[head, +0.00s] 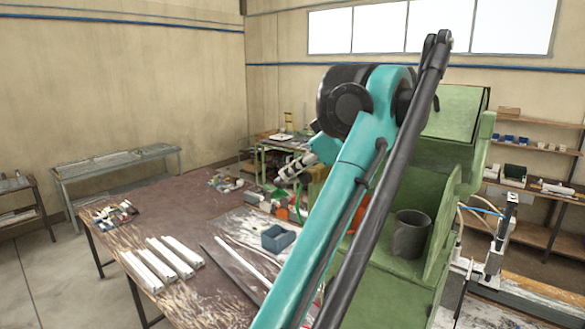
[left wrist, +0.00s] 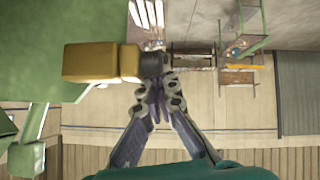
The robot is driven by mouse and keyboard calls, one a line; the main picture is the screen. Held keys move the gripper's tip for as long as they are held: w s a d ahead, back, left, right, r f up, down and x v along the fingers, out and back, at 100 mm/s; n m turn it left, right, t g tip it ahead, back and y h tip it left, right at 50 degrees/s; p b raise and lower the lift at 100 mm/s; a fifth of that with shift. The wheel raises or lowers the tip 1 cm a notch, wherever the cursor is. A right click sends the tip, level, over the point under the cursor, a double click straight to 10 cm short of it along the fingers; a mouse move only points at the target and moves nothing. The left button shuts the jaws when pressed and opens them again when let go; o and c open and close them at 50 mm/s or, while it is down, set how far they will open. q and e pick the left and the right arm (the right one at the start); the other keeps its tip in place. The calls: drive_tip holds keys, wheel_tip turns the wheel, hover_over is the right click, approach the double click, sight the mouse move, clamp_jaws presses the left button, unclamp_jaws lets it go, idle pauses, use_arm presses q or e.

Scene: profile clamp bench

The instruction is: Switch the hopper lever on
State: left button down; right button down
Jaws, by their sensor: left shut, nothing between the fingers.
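The green hopper machine (head: 455,110) stands right of centre in the head view, partly behind my left arm. Its green body (left wrist: 35,50) fills the upper left of the left wrist view. There an ochre block (left wrist: 95,62) with a dark round end (left wrist: 153,64) sticks out from the green side; it may be the hopper lever, but I cannot tell its position. My left gripper (left wrist: 156,88) is shut and empty, its tips close to the dark end; contact is unclear. In the head view the left gripper (head: 292,170) is small and partly hidden behind my teal arm.
A brown workbench (head: 200,225) carries pale profiles (head: 160,265) and a blue-grey bin (head: 278,238). A dark cup (head: 409,234) stands on the green machine. A metal rack (head: 115,165) stands at the left wall, shelves (head: 540,150) at the right.

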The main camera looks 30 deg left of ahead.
use_arm(q)
drive_tip(key=s+d+r, duration=0.2)
drive_tip(key=d, duration=1.2)
drive_tip(key=a+r+y+b, duration=0.3)
drive_tip(key=a+r+y, duration=0.1)
drive_tip(key=r, duration=0.1)
drive_tip(key=shift+r+y+b, duration=0.25)
drive_tip(key=shift+y+b, duration=0.15)
drive_tip(key=shift+s, duration=0.1)
